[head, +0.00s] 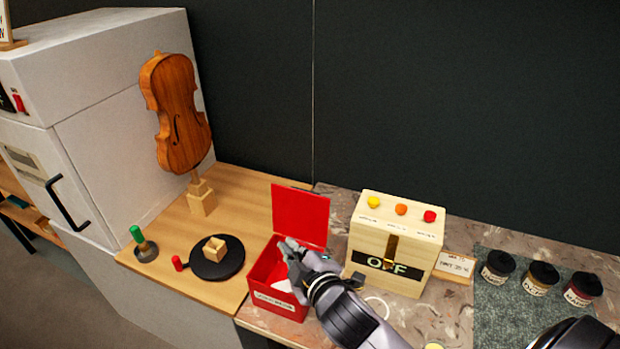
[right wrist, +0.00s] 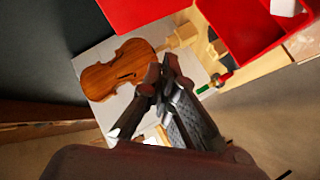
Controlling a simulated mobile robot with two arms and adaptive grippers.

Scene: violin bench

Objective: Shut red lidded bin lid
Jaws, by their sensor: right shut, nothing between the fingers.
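The red lidded bin (head: 263,268) stands near the front edge of the bench, with a white label on its front. Its red lid (head: 301,214) is up, standing roughly upright at the back of the bin. Something white lies inside the bin. My right gripper (head: 287,247) is shut and empty, over the bin's opening in front of the lid. It hides part of the inside. In the right wrist view the gripper (right wrist: 160,68) shows with its fingertips together, and red parts of the bin (right wrist: 250,30) show at the top. My left gripper is not in view.
A wooden box (head: 395,240) with coloured buttons and an "OFF" plate stands close right of the bin. A black turntable (head: 217,262) holding a small wooden block is to the left. A violin body (head: 175,115) stands behind. Several jars (head: 540,278) sit at the right.

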